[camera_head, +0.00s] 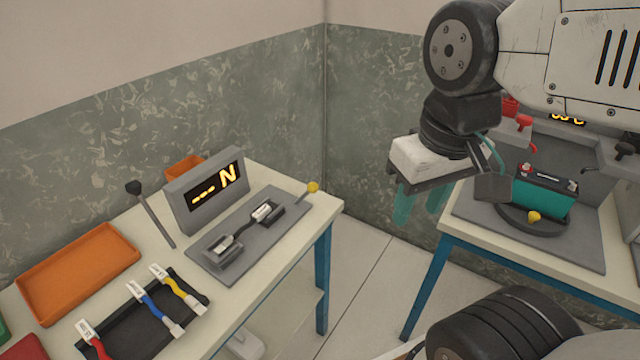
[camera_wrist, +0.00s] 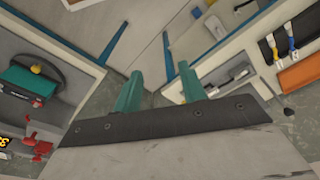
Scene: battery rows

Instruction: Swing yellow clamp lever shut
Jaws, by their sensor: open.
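Two yellow-ended parts show in the head view, and I cannot tell which is the clamp lever. One yellow knob (camera_head: 313,187) tops a thin rod at the far right end of the left table's grey fixture plate (camera_head: 207,252). Another yellow knob (camera_head: 534,216) sits low in front of the teal battery (camera_head: 543,192), at a dark round base on the right table; it also shows in the wrist view (camera_wrist: 37,69). My gripper (camera_head: 420,205) hangs in the air between the tables, its teal fingers apart and empty, touching neither knob. The fingers also show in the wrist view (camera_wrist: 160,88).
A grey display (camera_head: 205,192) reading "--- N" stands behind the fixture, beside a dark-knobbed lever (camera_head: 150,212). An orange tray (camera_head: 79,272) and a black tray (camera_head: 125,325) with coloured cables lie leftward. Red parts (camera_head: 518,118) stand behind the battery. Floor between the tables is clear.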

